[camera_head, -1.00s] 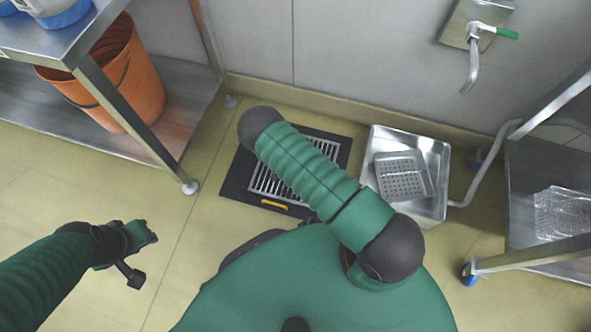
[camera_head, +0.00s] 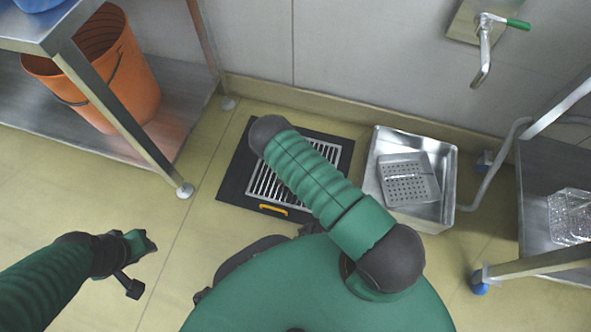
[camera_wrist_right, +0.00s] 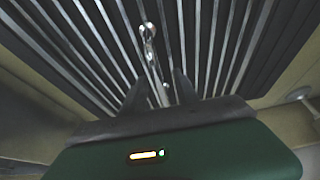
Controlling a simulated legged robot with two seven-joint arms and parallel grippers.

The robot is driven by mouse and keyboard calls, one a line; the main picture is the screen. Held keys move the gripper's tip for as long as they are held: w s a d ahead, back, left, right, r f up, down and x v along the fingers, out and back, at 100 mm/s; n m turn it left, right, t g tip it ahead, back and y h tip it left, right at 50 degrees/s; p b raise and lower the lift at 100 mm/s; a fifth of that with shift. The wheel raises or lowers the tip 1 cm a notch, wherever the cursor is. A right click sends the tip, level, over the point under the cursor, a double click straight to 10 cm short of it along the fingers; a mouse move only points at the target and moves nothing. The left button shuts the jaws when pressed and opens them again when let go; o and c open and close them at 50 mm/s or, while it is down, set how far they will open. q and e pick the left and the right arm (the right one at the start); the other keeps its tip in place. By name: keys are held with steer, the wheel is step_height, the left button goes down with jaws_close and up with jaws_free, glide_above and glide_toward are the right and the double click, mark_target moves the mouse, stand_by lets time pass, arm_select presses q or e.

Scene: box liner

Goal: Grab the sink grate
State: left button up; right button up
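A slatted metal grate (camera_head: 262,184) lies in a dark frame on the floor, with a yellow piece (camera_head: 273,210) at its front edge. My right arm covers part of it. A perforated metal tray (camera_head: 408,180) sits in a shallow steel basin (camera_head: 448,190) to its right. I cannot tell which one is called the sink grate. In the right wrist view, slats (camera_wrist_right: 235,45) fill the upper part, beyond my right gripper (camera_wrist_right: 160,88).
A steel shelf with an orange bucket (camera_head: 140,85) stands at the left. A wheeled steel rack (camera_head: 545,262) with a clear container (camera_head: 570,215) stands at the right. A tap (camera_head: 484,55) is on the wall. Floor near my left gripper is clear.

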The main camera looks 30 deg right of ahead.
steer(key=shift+f, duration=0.2)
jaws_close()
stand_by(0.3)
stand_by(1.2)
